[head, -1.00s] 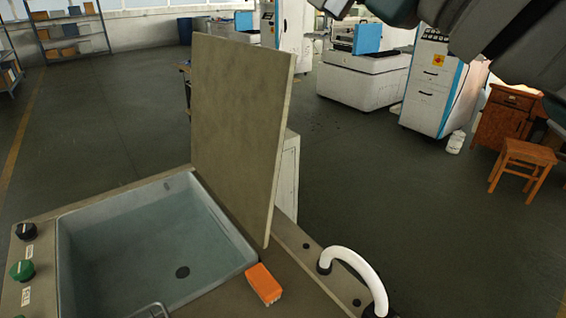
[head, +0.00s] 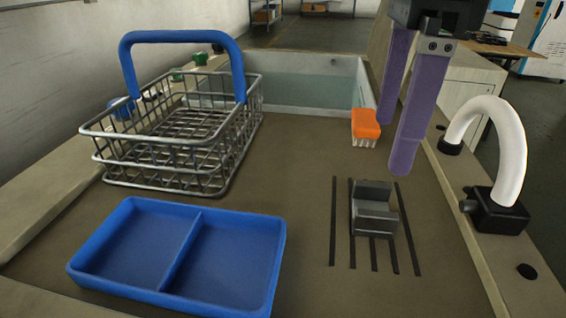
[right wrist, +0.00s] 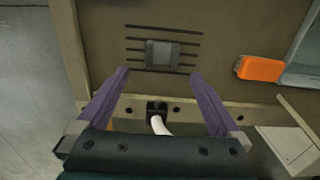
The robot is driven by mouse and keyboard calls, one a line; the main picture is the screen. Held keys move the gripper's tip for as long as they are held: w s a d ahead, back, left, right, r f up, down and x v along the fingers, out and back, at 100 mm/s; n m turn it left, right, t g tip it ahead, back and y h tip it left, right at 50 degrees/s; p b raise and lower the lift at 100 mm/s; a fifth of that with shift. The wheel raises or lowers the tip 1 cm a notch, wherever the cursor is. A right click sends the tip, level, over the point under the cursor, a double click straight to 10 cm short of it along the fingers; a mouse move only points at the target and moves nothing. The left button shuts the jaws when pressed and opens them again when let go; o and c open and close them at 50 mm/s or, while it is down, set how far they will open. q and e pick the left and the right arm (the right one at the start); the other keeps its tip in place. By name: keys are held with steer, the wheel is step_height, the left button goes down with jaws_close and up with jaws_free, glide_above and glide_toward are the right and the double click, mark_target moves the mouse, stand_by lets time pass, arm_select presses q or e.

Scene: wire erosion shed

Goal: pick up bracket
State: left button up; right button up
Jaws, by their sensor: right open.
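The bracket (head: 373,208) is a small grey stepped metal piece. It rests on a patch of dark slots in the brown worktop, at the right of the head view. In the right wrist view the bracket (right wrist: 162,53) lies ahead of the fingertips, roughly between their lines. My right gripper (head: 394,147) has two long purple fingers and hangs behind and above the bracket in the head view. It is open with nothing between the fingers, and it also shows in the right wrist view (right wrist: 160,72). My left gripper is not in view.
A wire basket (head: 180,140) with a blue handle and a two-part blue tray (head: 197,222) stand at the left. An orange brush (head: 365,125) lies near the sink (head: 300,85). A white curved spout (head: 512,140) rises at the right edge. Bare worktop surrounds the slots.

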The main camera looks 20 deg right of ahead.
mark_target(377, 192)
step_height(377, 192, down, 4)
steer(key=shift+w+d+r, duration=0.1)
steer(key=shift+r, duration=0.1)
step_height(377, 192, down, 6)
steer(key=shift+f, duration=0.1)
jaws_close()
stand_by(0.9)
